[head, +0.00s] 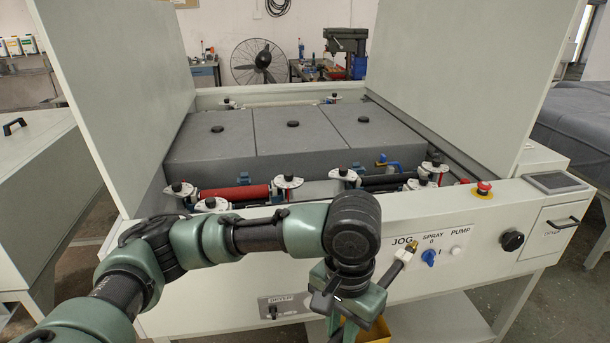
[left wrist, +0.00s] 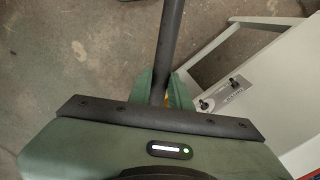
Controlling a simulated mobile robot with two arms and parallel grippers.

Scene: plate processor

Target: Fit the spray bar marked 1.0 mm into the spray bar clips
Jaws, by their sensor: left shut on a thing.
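My left gripper (head: 348,308) hangs in front of the machine's front panel, below the level of the rollers. It is shut on a dark grey bar (head: 388,275), seemingly the spray bar, which slants up to the right and ends in a brass-coloured fitting (head: 407,252). In the left wrist view the bar (left wrist: 168,50) runs away from between the green fingers (left wrist: 163,92). No 1.0 mm marking is legible. Small blue parts (head: 246,180) along the front of the grey covers may be the spray bar clips; I cannot be sure. My right gripper is not in view.
The open machine (head: 480,215) has raised side panels left and right. A red roller (head: 235,194), dark rollers and white-topped end blocks (head: 288,181) lie along its front. An emergency stop (head: 483,188), JOG, SPRAY and PUMP controls are on the front. A yellow container (head: 381,331) is below.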

